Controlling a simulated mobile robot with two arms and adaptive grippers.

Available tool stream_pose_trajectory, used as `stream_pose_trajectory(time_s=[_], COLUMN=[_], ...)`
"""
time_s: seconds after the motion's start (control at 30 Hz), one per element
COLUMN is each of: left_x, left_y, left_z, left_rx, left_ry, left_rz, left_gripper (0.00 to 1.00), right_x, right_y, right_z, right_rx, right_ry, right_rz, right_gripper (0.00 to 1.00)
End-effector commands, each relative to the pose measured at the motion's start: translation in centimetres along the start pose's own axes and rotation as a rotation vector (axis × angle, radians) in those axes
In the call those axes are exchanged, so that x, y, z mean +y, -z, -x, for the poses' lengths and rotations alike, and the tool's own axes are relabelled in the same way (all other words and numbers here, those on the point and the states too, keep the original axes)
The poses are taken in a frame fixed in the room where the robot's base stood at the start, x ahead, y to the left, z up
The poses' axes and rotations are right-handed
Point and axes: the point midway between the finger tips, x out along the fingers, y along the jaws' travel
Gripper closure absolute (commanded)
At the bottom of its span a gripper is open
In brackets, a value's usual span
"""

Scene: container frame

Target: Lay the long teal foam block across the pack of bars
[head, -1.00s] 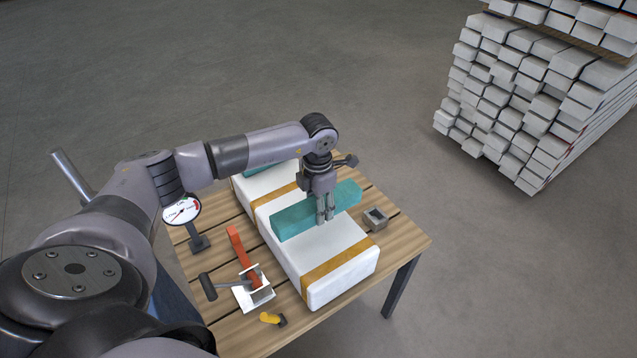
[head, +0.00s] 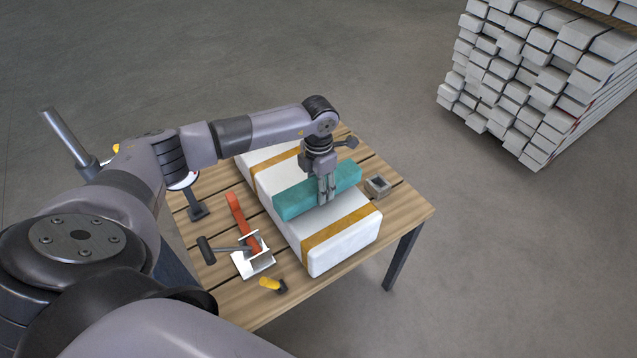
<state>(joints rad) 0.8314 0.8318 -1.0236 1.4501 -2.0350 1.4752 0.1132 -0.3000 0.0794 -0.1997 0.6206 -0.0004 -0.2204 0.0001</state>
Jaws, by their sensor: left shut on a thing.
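The long teal foam block (head: 298,198) lies crosswise over the white pack of bars (head: 345,246), roughly level, between the pack's two orange straps. It is on or very close above the pack's top; I cannot tell whether it touches along its whole length. My left gripper (head: 327,200) points down and is shut on the block, right of its middle. The gripper hides part of the block's near side. My right gripper is not in view.
On the slatted wooden table (head: 405,212) are a small grey box (head: 378,186) right of the pack, a red-handled tool in a white holder (head: 254,260), a dark-headed hammer (head: 206,250) and a yellow-handled item (head: 270,284). Stacked white bars (head: 540,80) stand beyond.

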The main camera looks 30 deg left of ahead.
Motion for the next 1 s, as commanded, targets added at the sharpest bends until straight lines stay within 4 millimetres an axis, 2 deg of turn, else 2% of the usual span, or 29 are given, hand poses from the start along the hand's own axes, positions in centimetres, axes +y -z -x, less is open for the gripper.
stream_pose_trajectory(time_s=[0.37, 0.97, 1.0], left_x=[0.0, 0.0, 0.0], left_y=[0.0, 0.0, 0.0], left_z=[-0.1, -1.2, -1.2], left_rx=[0.0, 0.0, 0.0], left_ry=[0.0, 0.0, 0.0], left_rz=[0.0, 0.0, 0.0], left_gripper=[0.74, 0.74, 0.54], right_x=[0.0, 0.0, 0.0], right_y=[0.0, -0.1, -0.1], right_z=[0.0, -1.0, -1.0], right_rx=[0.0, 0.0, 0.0], right_ry=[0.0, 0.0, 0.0], right_rz=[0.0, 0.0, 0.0], right_gripper=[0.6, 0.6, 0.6])
